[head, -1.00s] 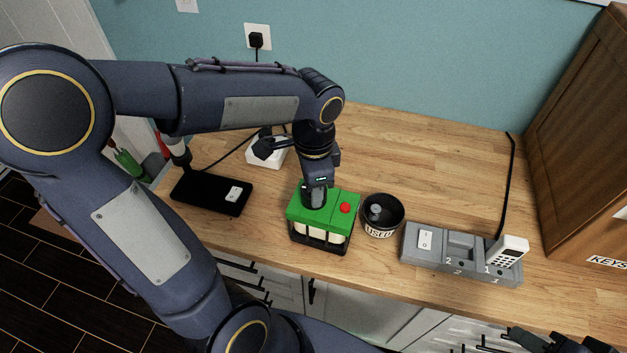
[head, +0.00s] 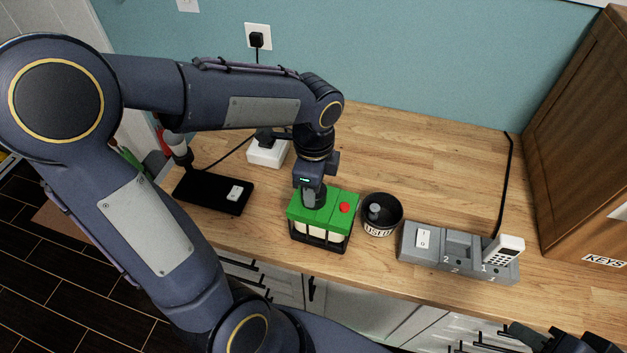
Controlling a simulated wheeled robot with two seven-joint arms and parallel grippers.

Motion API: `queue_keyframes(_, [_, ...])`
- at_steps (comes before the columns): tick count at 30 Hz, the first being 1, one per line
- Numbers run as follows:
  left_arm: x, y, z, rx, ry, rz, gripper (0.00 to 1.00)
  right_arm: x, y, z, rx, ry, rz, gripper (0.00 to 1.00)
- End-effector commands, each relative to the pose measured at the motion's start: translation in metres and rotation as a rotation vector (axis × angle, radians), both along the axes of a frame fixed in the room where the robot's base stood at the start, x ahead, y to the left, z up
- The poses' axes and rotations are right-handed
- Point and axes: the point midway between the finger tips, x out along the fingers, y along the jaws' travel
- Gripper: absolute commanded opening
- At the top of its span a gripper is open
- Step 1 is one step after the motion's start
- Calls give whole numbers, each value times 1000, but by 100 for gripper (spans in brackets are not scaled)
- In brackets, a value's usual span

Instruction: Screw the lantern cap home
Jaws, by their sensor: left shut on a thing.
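The lantern (head: 324,232) stands on the counter as a box with a green top, a red button, pale panels and a black frame. My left gripper (head: 314,200) points down onto the left part of the green top and is shut. The cap it grips is hidden by the gripper itself, so I cannot tell how far it sits down. My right gripper (head: 545,340) shows only in part at the bottom right edge; its jaws are not clear.
A black cup marked USED (head: 381,226) stands close to the lantern's right. A grey two-slot dock (head: 421,263) holds a white handset (head: 503,249). A black pad (head: 213,207) lies left, a white adapter (head: 267,154) behind. The counter's back right is clear.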

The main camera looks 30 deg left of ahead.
Motion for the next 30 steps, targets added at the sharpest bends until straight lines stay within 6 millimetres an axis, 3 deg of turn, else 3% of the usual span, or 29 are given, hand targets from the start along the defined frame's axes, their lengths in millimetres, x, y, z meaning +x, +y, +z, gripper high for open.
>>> queue_keyframes(11, [0,0,1,-1,-2,-56,28,0,0,3,0,0,0,36])
queue_keyframes(19, [0,0,1,0,0,-281,28,0,0,12,0,0,0,36])
queue_keyframes(27, [0,0,0,0,-1,-305,28,0,0,11,0,0,0,36])
queue_keyframes(28, [0,0,0,0,-1,-305,48,0,0,11,0,0,0,36])
queue_keyframes(30, [0,0,0,0,-1,-304,57,0,0,11,0,0,0,36])
